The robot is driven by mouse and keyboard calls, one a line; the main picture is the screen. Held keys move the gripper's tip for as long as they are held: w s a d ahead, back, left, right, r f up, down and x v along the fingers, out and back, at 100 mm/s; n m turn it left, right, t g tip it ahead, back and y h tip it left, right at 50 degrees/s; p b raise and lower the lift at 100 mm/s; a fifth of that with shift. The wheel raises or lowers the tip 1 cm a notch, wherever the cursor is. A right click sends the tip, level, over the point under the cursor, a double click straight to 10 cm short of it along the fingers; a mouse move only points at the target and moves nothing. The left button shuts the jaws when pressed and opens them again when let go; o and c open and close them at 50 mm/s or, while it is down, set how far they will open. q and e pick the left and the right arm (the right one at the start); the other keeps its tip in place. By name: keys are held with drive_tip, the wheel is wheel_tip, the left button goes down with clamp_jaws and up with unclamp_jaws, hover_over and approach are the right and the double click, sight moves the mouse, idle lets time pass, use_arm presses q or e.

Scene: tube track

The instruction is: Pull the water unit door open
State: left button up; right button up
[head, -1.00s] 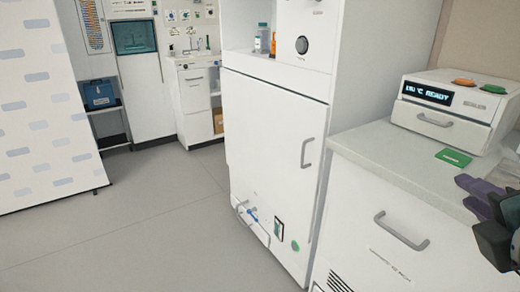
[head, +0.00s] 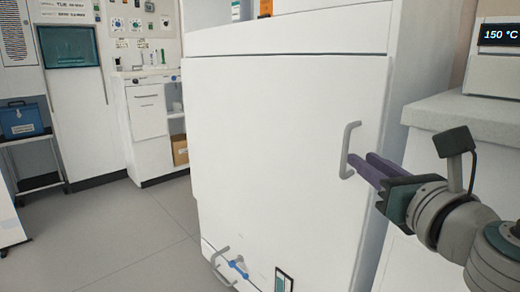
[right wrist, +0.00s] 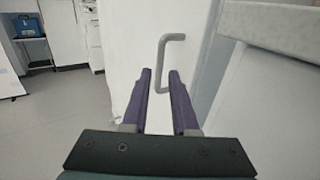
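The water unit door (head: 280,130) is a large white panel, closed, filling the middle of the head view. Its grey vertical bar handle (head: 349,150) is near the door's right edge. My right gripper (head: 360,164) comes in from the right with purple fingers, their tips close to the handle. In the right wrist view the handle (right wrist: 163,68) stands just beyond the gap between the two fingertips (right wrist: 160,75). The fingers are apart with nothing between them; I cannot tell whether they touch the handle. My left gripper is not in view.
A counter (head: 465,115) with a heater box (head: 500,70) reading 150 °C stands to the right, close to my right arm. Low on the unit are a tube loop (head: 222,266) and a blue valve (head: 238,267). Grey floor (head: 120,240) is free at left.

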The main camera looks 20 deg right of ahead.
sight(347, 148)
drive_tip(key=w, duration=0.3)
drive_tip(key=w+d+b, duration=0.1)
drive_tip(key=w, duration=0.2)
drive_tip(key=shift+d, duration=0.15)
drive_tip(key=shift+w+d+b, duration=0.1)
drive_tip(key=shift+w+b, duration=0.2)
drive_tip(key=shift+w, duration=0.5)
clamp_jaws()
idle(0.5)
